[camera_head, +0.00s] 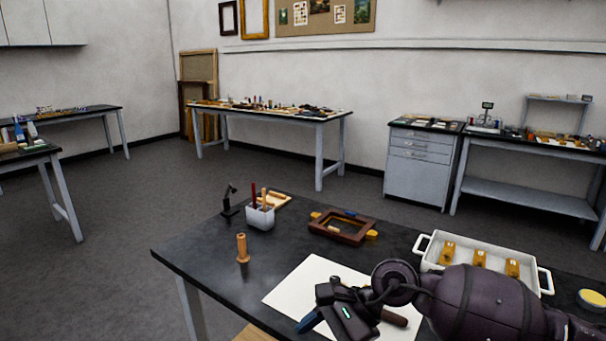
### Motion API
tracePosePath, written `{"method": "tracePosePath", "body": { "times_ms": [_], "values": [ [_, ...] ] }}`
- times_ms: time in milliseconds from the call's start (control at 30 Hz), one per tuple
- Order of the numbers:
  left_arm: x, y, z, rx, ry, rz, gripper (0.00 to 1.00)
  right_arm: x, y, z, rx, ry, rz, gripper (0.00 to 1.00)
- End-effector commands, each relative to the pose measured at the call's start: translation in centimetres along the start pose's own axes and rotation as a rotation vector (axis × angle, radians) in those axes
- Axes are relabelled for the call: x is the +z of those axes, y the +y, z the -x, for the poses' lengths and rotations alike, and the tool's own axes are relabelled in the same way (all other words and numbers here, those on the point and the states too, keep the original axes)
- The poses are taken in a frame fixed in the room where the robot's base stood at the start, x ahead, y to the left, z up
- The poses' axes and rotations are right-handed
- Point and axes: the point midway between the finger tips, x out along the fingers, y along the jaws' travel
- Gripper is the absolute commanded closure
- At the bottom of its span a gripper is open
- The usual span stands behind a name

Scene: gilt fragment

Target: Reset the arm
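My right arm comes in from the right edge, low over the near table (208,268). Its dark gripper (318,318) is above a white sheet (290,288) near the table's front. A dark blue piece (308,322) shows at the fingertips; I cannot tell whether it is part of the gripper or a held thing. The fingers are too small and dark to show whether they are open. A brown handle (395,318) shows beside the gripper, partly hidden behind it. My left gripper is not in view.
A white tray (424,262) with several yellow-brown blocks stands close behind my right forearm. A brown frame (342,238), a white cup (260,218) of tools, a wooden-handled tool (242,248) and a yellow-topped round tin (592,299) are also on the table. The table's left corner is clear.

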Motion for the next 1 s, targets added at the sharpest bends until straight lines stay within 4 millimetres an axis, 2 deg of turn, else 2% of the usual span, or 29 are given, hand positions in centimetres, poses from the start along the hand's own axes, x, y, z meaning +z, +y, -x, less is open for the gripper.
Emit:
{"method": "tracePosePath", "body": {
  "times_ms": [33,100,200,300,433,567,667,833,967,1000],
  "values": [
    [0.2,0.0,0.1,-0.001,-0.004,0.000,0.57,1.6,0.2,-1.0,-0.059,-0.109,-0.077,0.43],
    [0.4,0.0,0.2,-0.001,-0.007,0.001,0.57,3.8,-0.1,-1.5,-0.149,-0.261,-0.198,0.43],
    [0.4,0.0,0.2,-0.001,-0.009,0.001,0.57,6.3,-0.8,-1.2,-0.271,-0.474,-0.388,0.43],
    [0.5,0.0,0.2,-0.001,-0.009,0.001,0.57,7.8,-1.5,0.0,-0.385,-0.683,-0.596,0.43],
    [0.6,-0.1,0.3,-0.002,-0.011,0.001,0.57,8.0,-2.2,2.6,-0.527,-0.948,-0.884,0.43],
    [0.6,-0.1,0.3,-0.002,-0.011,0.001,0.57,6.2,-2.2,5.5,-0.662,-1.205,-1.187,0.43],
    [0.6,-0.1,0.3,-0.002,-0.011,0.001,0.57,3.8,-1.3,7.5,-0.761,-1.399,-1.426,0.43],
    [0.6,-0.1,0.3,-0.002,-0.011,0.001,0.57,-1.7,2.2,10.1,-0.935,-1.718,-1.835,0.43],
    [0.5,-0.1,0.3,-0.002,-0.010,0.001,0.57,-6.1,6.7,10.8,-1.077,-1.951,-2.143,0.43],
    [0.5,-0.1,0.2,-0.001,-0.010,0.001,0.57,-7.3,8.4,10.9,1.071,1.927,2.130,0.43]
  ]
}}
